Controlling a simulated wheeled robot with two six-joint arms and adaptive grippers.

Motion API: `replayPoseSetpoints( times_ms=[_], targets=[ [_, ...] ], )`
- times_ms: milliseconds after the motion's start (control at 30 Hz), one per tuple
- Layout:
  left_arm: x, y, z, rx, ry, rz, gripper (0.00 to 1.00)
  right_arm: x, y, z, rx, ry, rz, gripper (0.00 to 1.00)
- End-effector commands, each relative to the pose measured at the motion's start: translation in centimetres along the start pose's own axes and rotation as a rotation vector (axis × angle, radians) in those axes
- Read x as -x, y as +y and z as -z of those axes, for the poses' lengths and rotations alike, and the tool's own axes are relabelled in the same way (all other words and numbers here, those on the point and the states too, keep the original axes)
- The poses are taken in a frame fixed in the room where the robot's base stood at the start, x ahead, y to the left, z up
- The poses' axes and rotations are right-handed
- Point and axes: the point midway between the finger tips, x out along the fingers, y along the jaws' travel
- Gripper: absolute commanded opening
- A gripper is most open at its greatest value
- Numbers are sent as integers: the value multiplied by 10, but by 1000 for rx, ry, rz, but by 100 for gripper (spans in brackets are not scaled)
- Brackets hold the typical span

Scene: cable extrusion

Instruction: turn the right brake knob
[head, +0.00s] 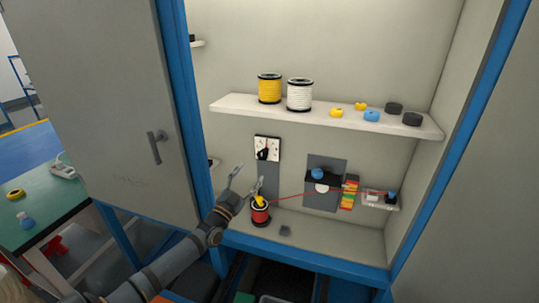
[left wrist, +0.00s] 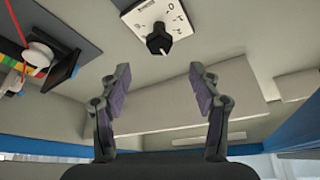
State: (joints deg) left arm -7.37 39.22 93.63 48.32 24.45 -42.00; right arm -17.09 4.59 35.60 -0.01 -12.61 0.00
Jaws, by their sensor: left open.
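A black knob (head: 262,154) sits on a white dial plate (head: 267,142) on the cabinet's back wall. It is the only such knob in view. In the left wrist view, the knob (left wrist: 159,40) shows a pale pointer mark, and the plate (left wrist: 178,14) carries printed numbers. My left gripper (head: 248,175) is open and empty, below and a little left of the knob in the head view. In the left wrist view, the knob appears beyond and between the spread fingers (left wrist: 160,70), apart from both. My right gripper is not in view.
A red spool (head: 260,214) with a yellow top stands beside my left gripper. A shelf (head: 232,104) with spools is above. The open grey cabinet door (head: 110,90) is at left.

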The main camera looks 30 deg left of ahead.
Motion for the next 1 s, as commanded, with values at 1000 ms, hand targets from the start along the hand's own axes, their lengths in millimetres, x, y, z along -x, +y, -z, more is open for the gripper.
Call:
replayPoseSetpoints(
  times_ms=[1000],
  targets=[
    [-102,1,-2,2,-4,-2,55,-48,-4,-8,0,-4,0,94]
  ],
)
